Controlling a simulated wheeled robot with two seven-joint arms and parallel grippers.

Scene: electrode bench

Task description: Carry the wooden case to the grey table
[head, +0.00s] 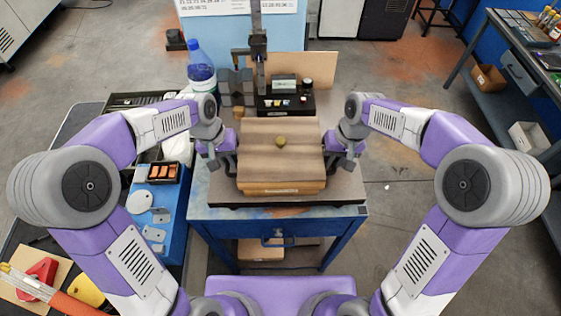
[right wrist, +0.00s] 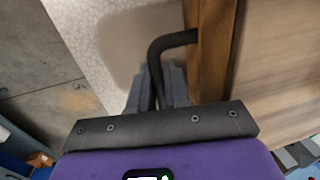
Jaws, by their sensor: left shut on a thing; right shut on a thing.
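The wooden case (head: 281,165) is at the middle of the head view, over the blue-framed bench (head: 280,226), with its lid shut. A small round olive thing (head: 281,141) lies on its lid. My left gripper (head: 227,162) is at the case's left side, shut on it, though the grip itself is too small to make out. My right gripper (head: 336,162) is at the right side. In the right wrist view its fingers (right wrist: 159,88) are closed around a dark bent handle (right wrist: 172,42) on the case's side. I cannot tell whether the case touches the bench top.
A dark-topped table (head: 520,65) with a blue frame stands at the right edge, bearing small items. Behind the case are a blue-capped bottle (head: 201,66) and a black box (head: 286,102). A cluttered bench is at the left. The floor (head: 420,150) right of the bench is clear.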

